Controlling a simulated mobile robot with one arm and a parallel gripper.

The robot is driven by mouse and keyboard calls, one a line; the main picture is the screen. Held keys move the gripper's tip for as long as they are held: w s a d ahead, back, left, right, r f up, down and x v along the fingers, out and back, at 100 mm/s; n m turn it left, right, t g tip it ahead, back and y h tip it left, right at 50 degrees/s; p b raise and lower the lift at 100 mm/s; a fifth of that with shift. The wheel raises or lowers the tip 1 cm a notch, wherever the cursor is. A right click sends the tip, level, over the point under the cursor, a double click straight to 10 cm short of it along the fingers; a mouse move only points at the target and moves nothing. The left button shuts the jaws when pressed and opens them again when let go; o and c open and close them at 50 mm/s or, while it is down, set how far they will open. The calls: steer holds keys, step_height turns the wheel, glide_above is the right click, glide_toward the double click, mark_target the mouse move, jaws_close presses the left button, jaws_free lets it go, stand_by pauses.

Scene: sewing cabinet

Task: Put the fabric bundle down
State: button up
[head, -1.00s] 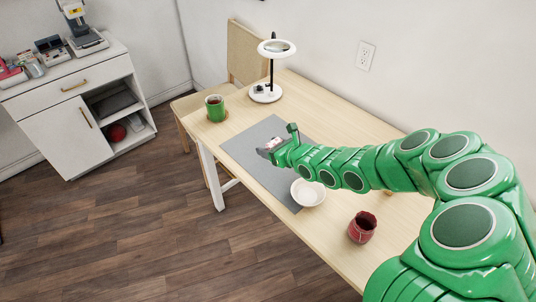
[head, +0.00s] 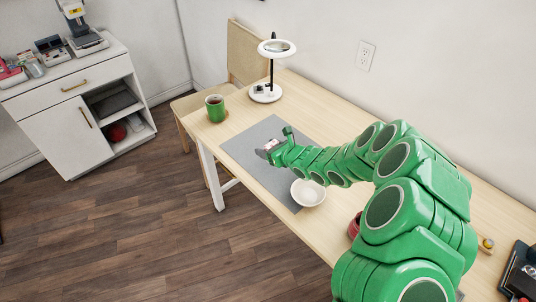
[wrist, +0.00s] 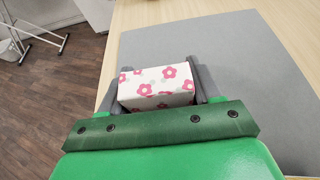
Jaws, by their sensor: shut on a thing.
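The fabric bundle (wrist: 157,87) is a white block with pink flowers. In the wrist view it sits between the two grey fingers of my gripper (wrist: 159,84), which is shut on it. In the head view my gripper (head: 270,150) and the bundle (head: 272,145) are over the grey mat (head: 248,150), near its left part. The mat also shows in the wrist view (wrist: 225,65). I cannot tell whether the bundle touches the mat. My arm hides part of the mat.
A red pot (head: 354,227) is mostly hidden behind my arm. A chair (head: 243,55) stands at the far end.

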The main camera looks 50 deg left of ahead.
steer(key=shift+a+f, duration=0.1)
steer(key=shift+f, duration=1.6)
steer(key=shift+f, duration=0.1)
steer(key=o, duration=1)
steer(key=shift+r, duration=0.2)
steer(key=shift+w+d, duration=0.1)
steer(key=shift+d, duration=0.2)
steer(key=v, duration=0.9)
steer(key=shift+d+r, duration=0.1)
steer(key=shift+d, duration=0.15)
steer(key=shift+v, duration=0.95)
